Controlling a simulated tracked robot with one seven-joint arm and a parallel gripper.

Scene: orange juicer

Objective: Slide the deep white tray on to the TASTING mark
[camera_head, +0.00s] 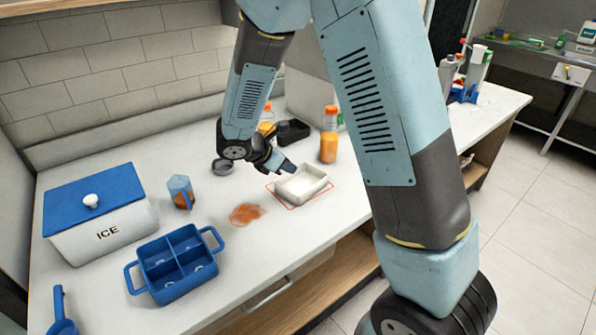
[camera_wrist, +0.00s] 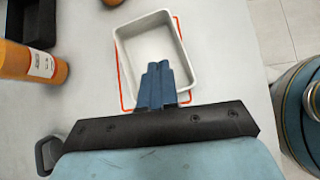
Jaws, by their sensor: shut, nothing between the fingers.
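The deep white tray (camera_head: 301,183) sits on the white counter, mostly inside a red outlined mark (camera_head: 292,207). In the wrist view the tray (camera_wrist: 187,50) lies just beyond my fingers, and red line (camera_wrist: 125,85) shows along its left side and past its top right corner. Any lettering on the mark is hidden or too small to read. My gripper (camera_head: 290,168) is shut and empty at the tray's far left edge. In the wrist view the closed fingertips (camera_wrist: 158,66) overlap the tray's near edge; I cannot tell whether they touch it.
An orange juice bottle (camera_head: 328,136) stands behind the tray, near a black container (camera_head: 292,132). An orange spill (camera_head: 246,213) lies left of the tray. A jug (camera_head: 181,192), a blue divided caddy (camera_head: 176,262) and an ICE box (camera_head: 103,232) are further left. The counter's front edge is close to the tray.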

